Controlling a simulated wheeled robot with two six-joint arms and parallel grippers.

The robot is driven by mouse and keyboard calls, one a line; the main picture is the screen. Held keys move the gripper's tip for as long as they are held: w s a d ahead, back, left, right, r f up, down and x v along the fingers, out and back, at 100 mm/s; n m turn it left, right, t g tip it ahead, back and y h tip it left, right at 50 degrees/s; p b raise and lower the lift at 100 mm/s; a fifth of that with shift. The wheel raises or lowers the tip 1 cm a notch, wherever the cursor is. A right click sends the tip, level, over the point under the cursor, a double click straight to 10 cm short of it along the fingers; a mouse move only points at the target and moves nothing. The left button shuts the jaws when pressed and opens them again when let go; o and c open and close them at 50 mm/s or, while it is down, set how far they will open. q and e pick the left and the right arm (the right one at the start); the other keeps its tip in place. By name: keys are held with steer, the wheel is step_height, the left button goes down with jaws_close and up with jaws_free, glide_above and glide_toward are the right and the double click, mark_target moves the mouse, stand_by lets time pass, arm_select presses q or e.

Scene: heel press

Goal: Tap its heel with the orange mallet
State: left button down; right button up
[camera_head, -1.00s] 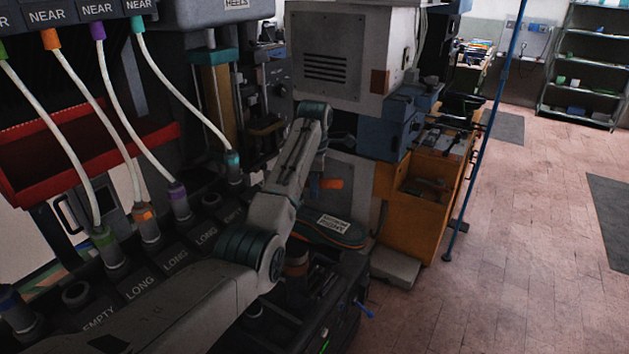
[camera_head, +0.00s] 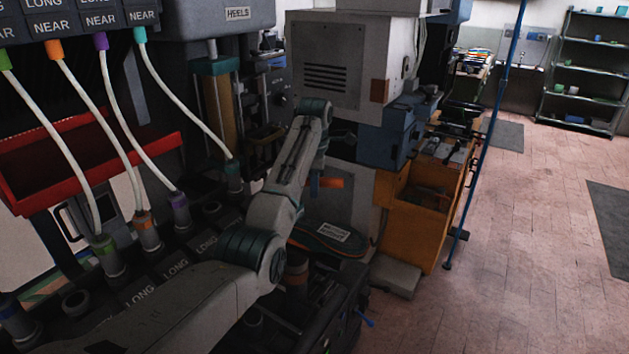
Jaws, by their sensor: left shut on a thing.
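The orange mallet (camera_head: 329,182) shows as a short orange piece just right of my left forearm. My left gripper (camera_head: 314,180) is mostly hidden behind my own arm, at the near end of that orange piece, and is shut on the mallet. A dark shoe sole (camera_head: 345,241) with an orange edge and a white printed label lies below the mallet, on the dark bench. The mallet is apart from it in the picture. The sole's left end is hidden behind my arm, and I cannot tell which end is the heel. My right gripper is not in view.
A machine labelled HEELS (camera_head: 237,14) stands behind my arm. White hoses run to sockets at left, beside a red tray (camera_head: 90,160). A grey cabinet (camera_head: 327,60) and an orange wooden cabinet (camera_head: 405,225) stand behind the sole. A blue pole (camera_head: 484,130) and open floor are at right.

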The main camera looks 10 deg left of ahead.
arm_select(q)
steer(key=shift+r, duration=0.75)
steer(key=shift+w+f, duration=0.1)
